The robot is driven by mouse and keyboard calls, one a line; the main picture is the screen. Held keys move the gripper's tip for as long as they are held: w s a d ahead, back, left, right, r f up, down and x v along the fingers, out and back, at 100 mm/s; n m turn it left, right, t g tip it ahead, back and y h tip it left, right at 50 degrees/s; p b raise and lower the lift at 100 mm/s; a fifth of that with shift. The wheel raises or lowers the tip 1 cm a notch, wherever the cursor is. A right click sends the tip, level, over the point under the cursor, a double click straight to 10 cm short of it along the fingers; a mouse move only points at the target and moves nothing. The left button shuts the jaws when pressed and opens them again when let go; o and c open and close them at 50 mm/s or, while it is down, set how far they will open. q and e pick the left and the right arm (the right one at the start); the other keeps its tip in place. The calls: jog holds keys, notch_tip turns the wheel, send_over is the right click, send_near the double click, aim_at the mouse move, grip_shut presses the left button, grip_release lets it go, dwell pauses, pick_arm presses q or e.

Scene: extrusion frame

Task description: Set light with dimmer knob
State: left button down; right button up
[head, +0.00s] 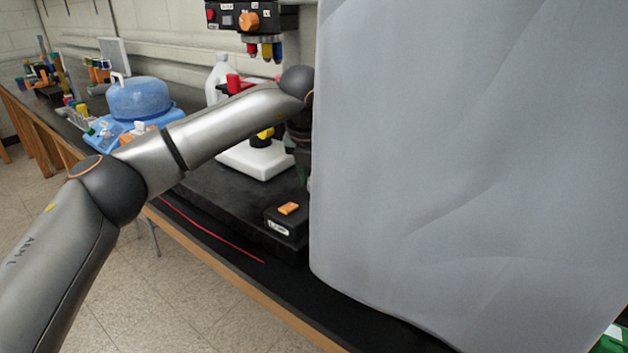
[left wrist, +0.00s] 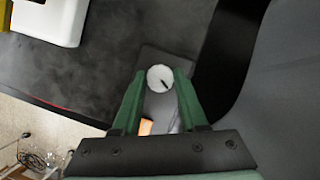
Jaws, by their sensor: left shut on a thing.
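The dimmer knob (left wrist: 158,75) is a white round disc with a short dark pointer line, seen from above in the left wrist view. My left gripper (left wrist: 159,84) has its green fingers closed on either side of the knob. In the head view the left gripper (head: 303,165) points down, partly hidden by a large grey surface, and the knob cannot be seen there. A black box (head: 284,227) with an orange switch (head: 289,208) sits just below the gripper. The orange piece also shows between the fingers in the left wrist view (left wrist: 146,127). No lamp can be identified. My right gripper is out of view.
The large grey surface (head: 450,150) fills the right side, close beside my left gripper. A black control box with an orange knob (head: 249,21) hangs above. A white jug (head: 219,75) and a blue container (head: 140,100) stand on the dark bench. A red line (head: 215,233) runs along its front.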

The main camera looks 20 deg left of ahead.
pick_arm(q)
jog(key=shift+d+n+y+b, duration=0.1)
jog(key=shift+n+y+b, duration=0.35)
jog(key=shift+n, duration=1.05)
jog(key=shift+r, duration=0.1)
jog(key=shift+c, duration=2.2)
grip_release()
jog(key=v, duration=1.2)
jog(key=shift+d+r, duration=0.25)
jog(key=shift+w, duration=0.1)
